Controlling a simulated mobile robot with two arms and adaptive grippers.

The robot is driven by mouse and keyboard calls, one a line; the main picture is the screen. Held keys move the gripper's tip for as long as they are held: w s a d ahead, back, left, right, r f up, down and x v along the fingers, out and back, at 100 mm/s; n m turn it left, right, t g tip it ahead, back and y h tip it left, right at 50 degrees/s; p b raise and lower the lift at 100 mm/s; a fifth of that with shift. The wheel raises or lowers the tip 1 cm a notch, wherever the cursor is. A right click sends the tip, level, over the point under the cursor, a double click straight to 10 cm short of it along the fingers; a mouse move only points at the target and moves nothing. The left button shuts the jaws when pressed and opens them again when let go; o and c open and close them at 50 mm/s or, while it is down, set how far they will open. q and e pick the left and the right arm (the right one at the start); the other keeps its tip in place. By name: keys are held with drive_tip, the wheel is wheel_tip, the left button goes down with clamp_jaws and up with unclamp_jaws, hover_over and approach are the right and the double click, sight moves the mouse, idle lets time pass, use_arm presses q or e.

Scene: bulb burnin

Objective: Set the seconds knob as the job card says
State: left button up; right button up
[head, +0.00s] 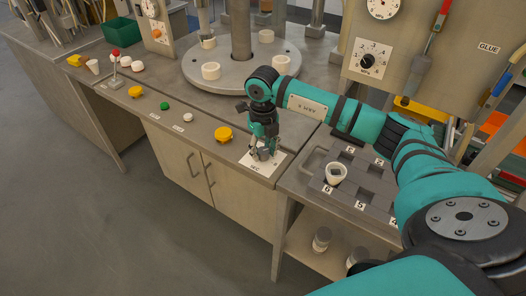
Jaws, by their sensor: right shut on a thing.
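The seconds knob (264,155) is a grey knob on a white plate marked SEC (250,166), at the front right of the bench. My right gripper (264,149) points down over the plate, and its fingers are shut on the knob. The fingers hide much of the knob and part of the dial, so I cannot read its setting. I cannot make out a job card in this view. My left gripper is not in view.
A round turntable (240,78) with white cups stands behind. A grey tray (372,185) holds a white cup (336,173) at right. My right arm crosses above the bench.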

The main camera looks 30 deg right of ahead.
sight(263, 150)
drive_tip(key=shift+d+r+n, duration=0.1)
drive_tip(key=shift+r+n, duration=0.05)
drive_tip(key=shift+n, duration=0.15)
drive_tip(key=shift+w, duration=0.1)
drive_tip(key=o, duration=1.1)
drive_tip(key=shift+o, duration=0.2)
wheel_tip(263, 150, up, 12)
